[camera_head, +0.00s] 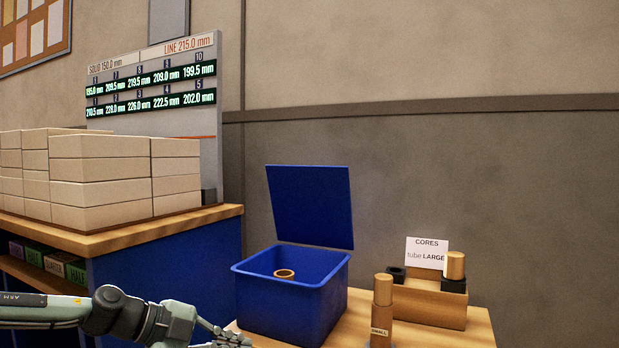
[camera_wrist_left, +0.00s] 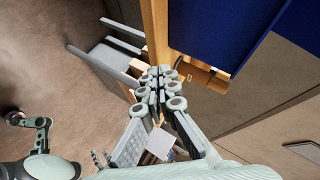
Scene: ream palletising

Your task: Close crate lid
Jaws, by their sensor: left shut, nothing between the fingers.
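The blue crate (camera_head: 290,300) stands on a small wooden table, with its lid (camera_head: 311,207) raised upright at the back edge. A brown ring-shaped core (camera_head: 284,273) shows inside the crate. My left gripper (camera_head: 232,340) is at the bottom of the head view, low beside the crate's front left corner, partly cut off by the picture edge. In the left wrist view its fingers (camera_wrist_left: 158,92) are together and empty. A large blue panel (camera_wrist_left: 215,35) fills the upper right there; I cannot tell whether it is crate wall or lid. My right gripper cannot be made out.
The small table (camera_head: 450,333) also bears a wooden core holder (camera_head: 430,303) with a "CORES tube LARGE" sign (camera_head: 427,252) and an upright core on a "SMALL" stand (camera_head: 382,310). A bench (camera_head: 215,220) with stacked reams (camera_head: 95,180) stands left. A wall is behind.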

